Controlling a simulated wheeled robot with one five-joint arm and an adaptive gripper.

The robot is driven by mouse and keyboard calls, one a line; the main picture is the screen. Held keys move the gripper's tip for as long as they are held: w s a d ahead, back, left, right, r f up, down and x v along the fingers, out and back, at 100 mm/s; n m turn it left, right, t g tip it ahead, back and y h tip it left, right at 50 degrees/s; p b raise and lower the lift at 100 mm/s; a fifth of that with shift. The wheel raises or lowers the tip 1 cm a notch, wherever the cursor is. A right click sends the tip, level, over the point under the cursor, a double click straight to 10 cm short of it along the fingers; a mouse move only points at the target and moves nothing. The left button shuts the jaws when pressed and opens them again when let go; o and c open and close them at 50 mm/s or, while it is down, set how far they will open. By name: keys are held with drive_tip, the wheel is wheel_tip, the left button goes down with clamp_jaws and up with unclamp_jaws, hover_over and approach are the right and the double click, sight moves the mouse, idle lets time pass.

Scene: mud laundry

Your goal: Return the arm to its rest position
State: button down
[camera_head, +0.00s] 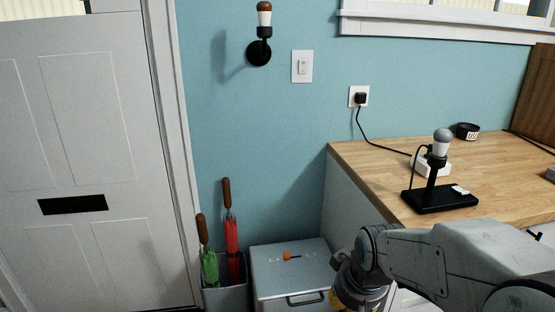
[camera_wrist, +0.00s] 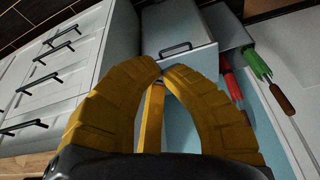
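My arm (camera_head: 440,262) reaches in from the lower right in the head view, in front of the counter. Only a bit of yellow from my gripper shows there, at the bottom edge beside the grey box. In the wrist view, the yellow fingers of my gripper (camera_wrist: 162,72) curve inward and their tips come together. I see no object between the tips. A narrow yellow strip shows behind them and looks like another finger. My gripper appears apart from the grey box and cabinets beyond it.
The grey lidded box (camera_head: 270,266) has a small orange item (camera_head: 291,256) on top. A bin (camera_head: 226,298) beside it holds red (camera_head: 232,245) and green (camera_head: 209,268) umbrellas. The wooden counter (camera_head: 375,158) carries a black-based lamp (camera_head: 438,200). A white door (camera_head: 90,130) stands left.

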drive_tip(key=s+d+r+m+p, duration=0.1)
drive_tip(key=s+d+r+p, duration=0.2)
drive_tip(key=s+r+p, duration=1)
drive_tip(key=shift+s+f+v, duration=0.25)
drive_tip(key=shift+s+v, duration=0.55)
drive_tip(key=shift+v, duration=2.6)
drive_tip(key=shift+d, duration=0.1)
